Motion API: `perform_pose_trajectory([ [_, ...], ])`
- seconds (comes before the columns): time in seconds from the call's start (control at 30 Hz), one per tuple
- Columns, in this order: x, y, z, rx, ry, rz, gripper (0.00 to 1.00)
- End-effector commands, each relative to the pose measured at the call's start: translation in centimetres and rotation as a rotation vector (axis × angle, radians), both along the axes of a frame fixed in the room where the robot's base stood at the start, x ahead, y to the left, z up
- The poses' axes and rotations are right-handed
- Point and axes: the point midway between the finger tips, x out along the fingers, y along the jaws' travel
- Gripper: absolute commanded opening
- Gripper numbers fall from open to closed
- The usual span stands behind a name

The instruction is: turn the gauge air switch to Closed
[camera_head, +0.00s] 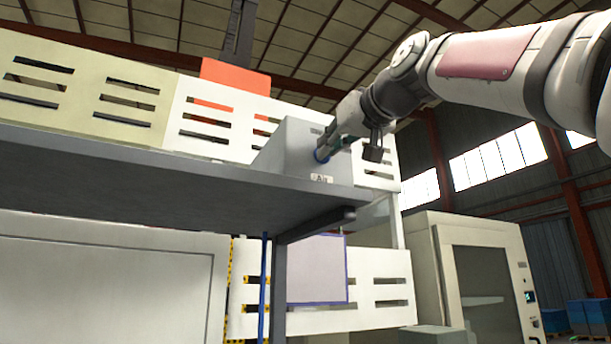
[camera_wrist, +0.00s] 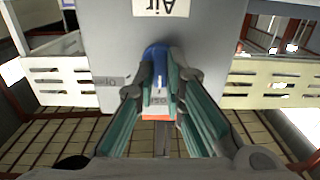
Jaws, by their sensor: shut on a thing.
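The gauge air switch shows as a blue rounded knob (camera_wrist: 155,54) on the face of a grey box (camera_wrist: 205,45) in the wrist view. A white label reading "Air" (camera_wrist: 161,7) appears upside down at the top of that view. My gripper (camera_wrist: 158,75) has its teal-padded fingers on both sides of the knob, shut on it. In the head view the box (camera_head: 285,148) stands on a grey shelf, and my gripper (camera_head: 325,148) reaches its right face from the right. A bit of blue shows there. The fingers hide part of the knob and the lettering near it.
The grey shelf (camera_head: 150,185) runs across the left, with a dark bracket (camera_head: 315,225) beneath. Slotted pale panels (camera_head: 130,90) and an orange block (camera_head: 235,77) stand behind. A machine cabinet (camera_head: 480,275) stands lower right. Open space surrounds my arm at upper right.

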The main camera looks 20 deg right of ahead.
Motion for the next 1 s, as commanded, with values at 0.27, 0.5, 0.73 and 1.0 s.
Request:
perform_pose_trajectory([
  [0.27, 0.1, 0.0, -0.1, -0.002, 0.004, 0.000, 0.31],
  [0.5, -0.4, -0.1, 0.0, 0.002, 0.001, 0.001, 0.31],
  [0.73, -3.6, -0.8, 0.0, 0.001, -0.002, 0.001, 0.31],
  [1.0, -8.9, -1.8, 0.0, 0.001, 0.000, -0.001, 0.31],
])
